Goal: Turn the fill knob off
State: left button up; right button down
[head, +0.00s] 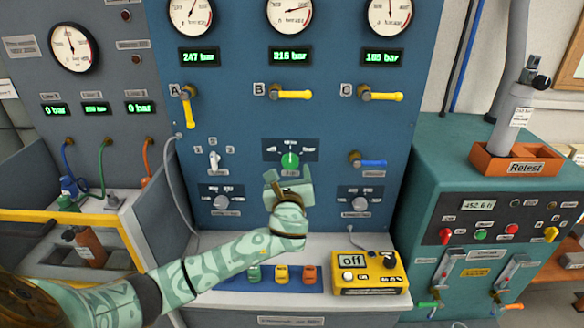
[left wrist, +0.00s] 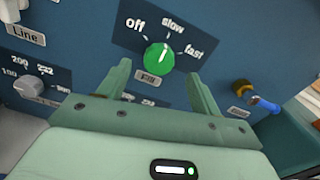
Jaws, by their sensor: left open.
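The green fill knob (head: 290,160) sits on a dark plate in the middle of the blue panel. In the left wrist view the knob (left wrist: 159,57) has a white mark pointing up, roughly toward "slow", between "off" on the left and "fast" on the right. My left gripper (head: 288,175) is open and empty just in front of and below the knob. In the left wrist view its two fingers stand to either side of the knob's lower part, apart from each other; I cannot tell whether they touch it. My right gripper is not in view.
Yellow valve handles (head: 293,95) are above, and a blue-handled valve (head: 372,162) is right of the knob. Grey knobs (head: 222,202) are lower on the panel. A yellow box reading "off" (head: 368,274) and coloured blocks (head: 281,274) stand on the ledge below.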

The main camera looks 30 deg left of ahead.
aim_at(289, 164)
pick_arm(q)
jog(key=b+x, duration=0.1)
jog(key=x, duration=0.4)
jog(key=c, duration=1)
jog(key=n, duration=0.2)
jog(key=shift+n+p, duration=0.3)
jog(key=shift+n, duration=0.1)
jog(key=n, duration=0.2)
jog(key=shift+f+n, duration=0.1)
jog(key=shift+n, duration=0.3)
jog(key=n+b, duration=0.1)
jog(key=n, duration=0.5)
jog(key=shift+a+f, duration=0.1)
jog(key=shift+n, duration=0.3)
